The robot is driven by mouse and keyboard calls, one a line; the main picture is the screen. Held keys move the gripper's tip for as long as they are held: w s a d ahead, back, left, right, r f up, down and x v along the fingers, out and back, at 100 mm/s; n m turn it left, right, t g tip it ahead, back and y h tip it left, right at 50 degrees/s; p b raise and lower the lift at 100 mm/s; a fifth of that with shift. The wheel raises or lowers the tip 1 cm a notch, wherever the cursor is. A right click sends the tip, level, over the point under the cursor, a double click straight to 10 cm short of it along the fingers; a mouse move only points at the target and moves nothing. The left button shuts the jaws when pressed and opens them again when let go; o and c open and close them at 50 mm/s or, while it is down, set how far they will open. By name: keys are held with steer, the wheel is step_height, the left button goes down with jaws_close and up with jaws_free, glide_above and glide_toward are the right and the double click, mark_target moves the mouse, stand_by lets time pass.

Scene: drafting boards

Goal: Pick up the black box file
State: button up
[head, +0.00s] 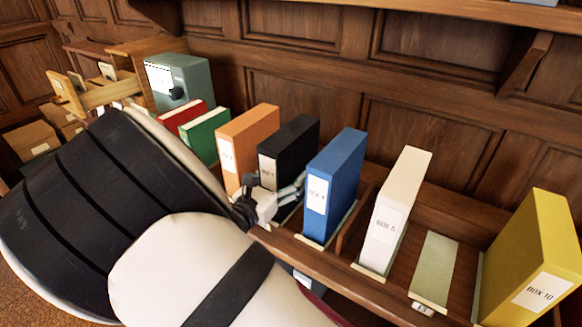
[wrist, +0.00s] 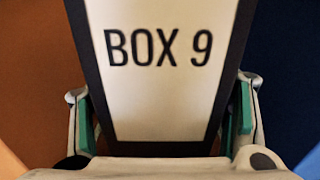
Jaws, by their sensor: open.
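The black box file (head: 291,147) stands upright in the rack between an orange file and a blue file. Its white spine label, reading BOX 9, fills the middle of the wrist view (wrist: 160,70). My gripper (head: 281,193) is at the lower front of the black file in the head view. In the wrist view its open fingers (wrist: 163,115) stand one on each side of the file's spine, with a narrow dark gap at each side. Whether they touch the file I cannot tell. My arm hides the file's lower part in the head view.
The orange file (head: 251,140) and blue file (head: 339,175) stand close on either side. A white file (head: 400,205), an empty pale slot (head: 435,268) and a yellow file (head: 535,255) are further right. Green (head: 206,133) and red (head: 184,114) files and a grey box (head: 180,78) are left.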

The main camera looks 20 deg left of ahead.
steer(key=shift+w+d, duration=0.1)
steer(key=shift+w, duration=0.2)
jaws_close()
steer(key=shift+r, duration=0.1)
